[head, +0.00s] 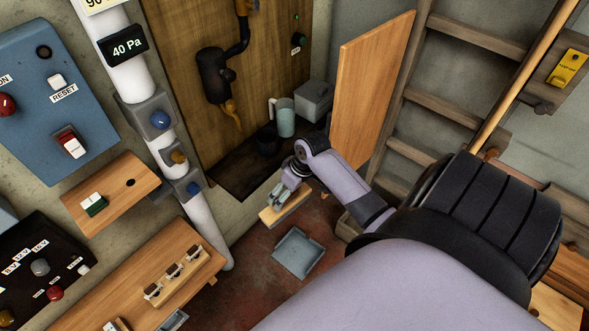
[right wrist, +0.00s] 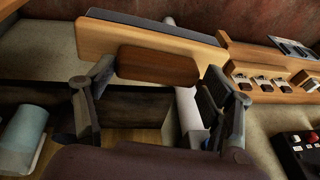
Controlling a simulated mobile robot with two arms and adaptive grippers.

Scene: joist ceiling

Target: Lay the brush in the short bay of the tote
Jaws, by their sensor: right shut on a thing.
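In the head view my right gripper (head: 286,191) is shut on the brush (head: 290,208), a pale wooden block held level above the floor. In the right wrist view the brush's brown grip (right wrist: 158,65) lies between the fingers of my right gripper (right wrist: 155,85), with pale wood behind it. The tote (head: 298,252) is a grey-blue open tray, below and a little right of the brush in the head view. The brush is apart from it. I cannot make out the tote's bays clearly. My left gripper is not in view.
A wooden bench with a row of clips (head: 176,272) stands at the left. A dark shelf (head: 240,175) with a pale mug (head: 284,118) and a black cup is behind the gripper. A white pipe (head: 207,232) and a wooden panel (head: 366,90) flank this area.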

